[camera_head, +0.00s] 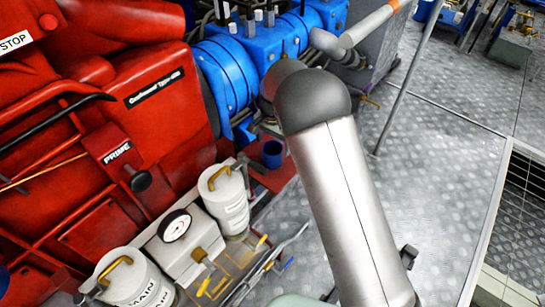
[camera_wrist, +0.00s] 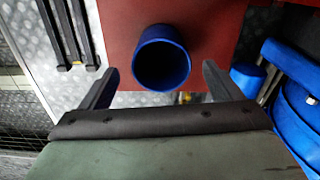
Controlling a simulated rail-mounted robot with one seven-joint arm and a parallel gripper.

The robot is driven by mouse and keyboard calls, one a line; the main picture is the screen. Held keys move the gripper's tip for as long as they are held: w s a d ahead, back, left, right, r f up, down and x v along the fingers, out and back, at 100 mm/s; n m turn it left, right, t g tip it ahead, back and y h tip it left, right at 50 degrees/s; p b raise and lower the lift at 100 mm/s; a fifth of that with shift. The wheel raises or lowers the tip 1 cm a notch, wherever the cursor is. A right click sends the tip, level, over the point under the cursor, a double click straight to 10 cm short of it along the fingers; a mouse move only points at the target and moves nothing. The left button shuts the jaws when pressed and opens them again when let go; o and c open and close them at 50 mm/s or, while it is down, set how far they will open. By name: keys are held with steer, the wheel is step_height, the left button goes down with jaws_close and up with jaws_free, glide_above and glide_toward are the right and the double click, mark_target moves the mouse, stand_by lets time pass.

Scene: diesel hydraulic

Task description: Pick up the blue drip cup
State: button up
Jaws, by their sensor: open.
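The blue drip cup (camera_wrist: 161,60) stands upright on a red plate (camera_wrist: 205,22) in the wrist view. Its round mouth and dark inside face the camera. It also shows in the head view (camera_head: 273,155), just left of my grey arm. My gripper (camera_wrist: 160,76) is open and empty. One dark finger is to the left of the cup and one to the right, with space on both sides. The fingertips lie near the lower part of the cup in the picture. In the head view my gripper cannot be made out.
A red engine block (camera_head: 110,100) fills the left. A blue pump (camera_head: 228,75) is behind the cup. White canisters (camera_head: 225,200) and a pressure gauge (camera_head: 175,225) stand nearby at front left. A thin grey post (camera_head: 405,80) rises at right from open metal floor (camera_head: 440,160).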

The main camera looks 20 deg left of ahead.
mark_target(272, 153)
step_height(272, 153, down, 6)
steer(key=shift+a+r, duration=0.1)
steer(key=shift+r, duration=0.05)
steer(key=c, duration=1.1)
